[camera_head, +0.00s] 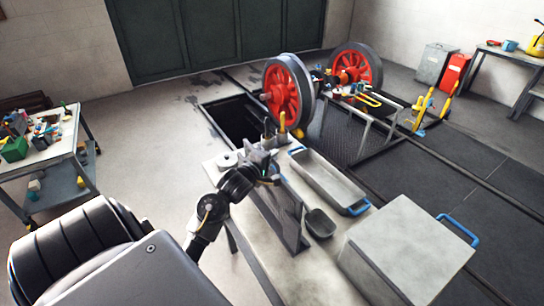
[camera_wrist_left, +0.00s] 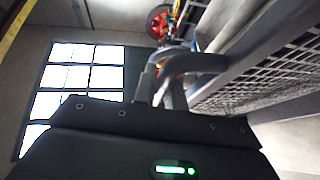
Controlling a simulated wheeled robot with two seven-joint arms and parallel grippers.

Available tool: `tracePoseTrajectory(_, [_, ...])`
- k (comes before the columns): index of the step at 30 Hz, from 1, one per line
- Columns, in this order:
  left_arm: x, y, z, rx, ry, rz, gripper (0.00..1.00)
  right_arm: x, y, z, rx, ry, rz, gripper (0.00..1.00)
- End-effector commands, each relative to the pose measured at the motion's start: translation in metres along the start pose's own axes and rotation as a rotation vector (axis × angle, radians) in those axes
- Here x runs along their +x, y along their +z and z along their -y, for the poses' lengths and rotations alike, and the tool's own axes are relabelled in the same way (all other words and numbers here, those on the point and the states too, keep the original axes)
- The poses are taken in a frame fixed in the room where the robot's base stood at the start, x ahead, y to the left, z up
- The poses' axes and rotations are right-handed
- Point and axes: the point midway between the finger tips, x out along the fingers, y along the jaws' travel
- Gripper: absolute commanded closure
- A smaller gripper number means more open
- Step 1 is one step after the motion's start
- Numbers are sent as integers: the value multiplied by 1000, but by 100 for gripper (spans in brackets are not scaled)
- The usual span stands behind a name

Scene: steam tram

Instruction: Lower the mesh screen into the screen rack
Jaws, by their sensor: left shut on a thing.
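My left gripper (camera_head: 264,166) is over the bench, at the far end of a dark upright panel, the mesh screen (camera_head: 283,212). It is shut on the screen's end. In the left wrist view its fingers (camera_wrist_left: 172,80) are closed at the middle, and a metal-framed mesh (camera_wrist_left: 265,85) runs off to the right. The screen stands on edge and leans a little along the bench. The screen rack cannot be told apart from the screen, so I cannot tell how deep the screen sits. My right gripper is not in view.
A shallow metal tray (camera_head: 328,183), a small dark scoop (camera_head: 320,224) and a large grey box (camera_head: 408,250) stand right of the screen on the bench (camera_head: 262,262). A round lidded pot (camera_head: 228,160) is to the left. Red wheels (camera_head: 283,90) stand beyond, by an open pit.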

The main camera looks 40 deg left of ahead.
Motion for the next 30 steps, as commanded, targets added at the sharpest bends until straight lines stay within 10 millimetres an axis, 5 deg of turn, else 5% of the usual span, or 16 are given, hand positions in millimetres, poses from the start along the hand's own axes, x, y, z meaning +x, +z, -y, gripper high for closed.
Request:
tracePoseTrajectory(20, [2, 0, 7, 0, 7, -1, 100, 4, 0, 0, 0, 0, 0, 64])
tracePoseTrajectory(21, [2, 0, 7, 0, 7, -1, 85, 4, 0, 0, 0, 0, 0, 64])
tracePoseTrajectory(26, [2, 0, 8, 0, 5, -1, 64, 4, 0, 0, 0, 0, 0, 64])
tracePoseTrajectory(30, [2, 1, 9, 0, 3, -1, 62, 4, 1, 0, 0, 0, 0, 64])
